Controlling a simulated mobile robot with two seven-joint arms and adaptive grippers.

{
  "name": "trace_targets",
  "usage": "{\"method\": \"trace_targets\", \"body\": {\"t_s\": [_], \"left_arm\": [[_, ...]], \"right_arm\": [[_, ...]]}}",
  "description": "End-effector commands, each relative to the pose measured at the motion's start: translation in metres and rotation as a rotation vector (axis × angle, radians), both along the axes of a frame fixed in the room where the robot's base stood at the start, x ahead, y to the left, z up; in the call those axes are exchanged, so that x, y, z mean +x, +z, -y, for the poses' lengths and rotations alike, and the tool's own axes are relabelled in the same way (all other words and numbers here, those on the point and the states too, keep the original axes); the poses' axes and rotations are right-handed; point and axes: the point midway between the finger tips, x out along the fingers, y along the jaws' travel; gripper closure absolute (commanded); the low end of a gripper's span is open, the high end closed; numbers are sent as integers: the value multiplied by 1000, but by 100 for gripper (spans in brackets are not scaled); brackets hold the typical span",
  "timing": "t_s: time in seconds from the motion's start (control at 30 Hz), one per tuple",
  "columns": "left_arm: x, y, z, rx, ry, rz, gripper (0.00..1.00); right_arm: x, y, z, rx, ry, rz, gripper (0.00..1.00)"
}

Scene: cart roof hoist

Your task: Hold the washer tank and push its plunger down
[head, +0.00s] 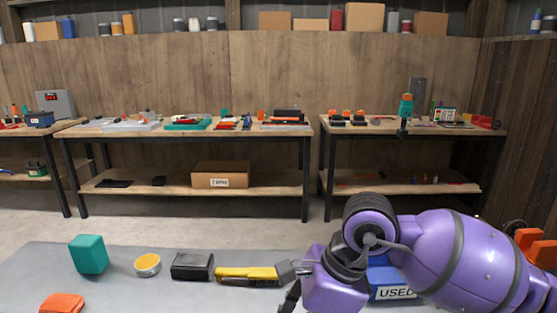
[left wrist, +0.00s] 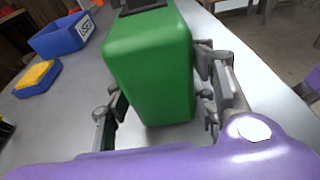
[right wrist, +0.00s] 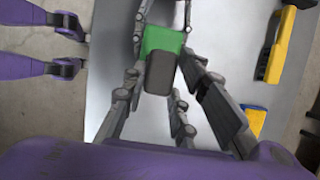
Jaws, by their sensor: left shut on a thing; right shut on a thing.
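The washer tank (left wrist: 150,70) is a green upright block in the left wrist view, standing over the grey table. My left gripper (left wrist: 158,95) is shut on its sides, one finger on each side. The dark grey plunger (right wrist: 160,72) sits on top of the tank, whose green top (right wrist: 163,40) shows around it in the right wrist view. My right gripper (right wrist: 160,80) is shut on the plunger from above. The top edge of the left wrist view cuts the plunger off. In the head view the tank does not show, and my purple right arm covers the lower right.
On the grey table (head: 120,290) are a teal block (head: 88,254), a round yellow-topped tin (head: 147,264), a black box (head: 192,266), a yellow tool (head: 247,275) and an orange item (head: 62,303). A blue bin marked USED (left wrist: 62,38) stands beyond the tank. Workbenches line the back wall.

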Motion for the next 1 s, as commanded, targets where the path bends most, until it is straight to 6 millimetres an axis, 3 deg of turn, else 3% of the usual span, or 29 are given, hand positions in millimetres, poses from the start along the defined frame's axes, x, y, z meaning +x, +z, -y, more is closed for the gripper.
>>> {"method": "trace_targets", "body": {"t_s": [1.0], "left_arm": [[0,1,0,-1,0,0,74]], "right_arm": [[-1,-17,0,-1,1,-3,95]]}}
